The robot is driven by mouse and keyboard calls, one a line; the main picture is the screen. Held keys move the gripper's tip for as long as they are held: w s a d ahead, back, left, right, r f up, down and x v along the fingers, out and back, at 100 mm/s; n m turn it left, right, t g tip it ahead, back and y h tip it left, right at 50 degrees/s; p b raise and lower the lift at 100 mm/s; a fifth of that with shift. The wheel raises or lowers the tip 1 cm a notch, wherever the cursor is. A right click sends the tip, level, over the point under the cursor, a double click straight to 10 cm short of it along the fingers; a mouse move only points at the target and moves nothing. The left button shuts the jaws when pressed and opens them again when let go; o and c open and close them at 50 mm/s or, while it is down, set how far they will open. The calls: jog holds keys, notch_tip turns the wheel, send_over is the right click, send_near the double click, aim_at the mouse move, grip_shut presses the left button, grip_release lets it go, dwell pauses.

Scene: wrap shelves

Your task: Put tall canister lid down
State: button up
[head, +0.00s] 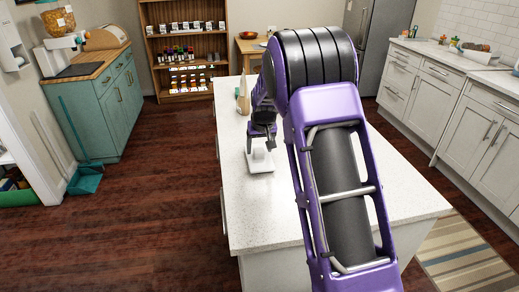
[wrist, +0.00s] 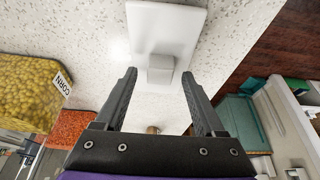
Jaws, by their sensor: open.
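The white canister lid (head: 261,165) lies flat on the speckled island counter, near its left edge in the head view. In the wrist view the lid (wrist: 165,30) shows as a white rectangle with a block-like knob (wrist: 160,68). My gripper (head: 263,140) is just above the lid, pointing down. In the wrist view my gripper (wrist: 159,75) is open, with one finger on each side of the knob and a gap to both. The knob is not gripped.
A corn-filled canister (wrist: 30,92) and an orange-filled container (wrist: 70,128) stand at the left in the wrist view. The island counter (head: 265,215) is clear in front of the lid. A teal cabinet (head: 105,110) stands across the floor to the left.

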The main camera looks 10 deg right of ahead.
jog(key=v, duration=1.1)
jog(key=shift+s, duration=0.1)
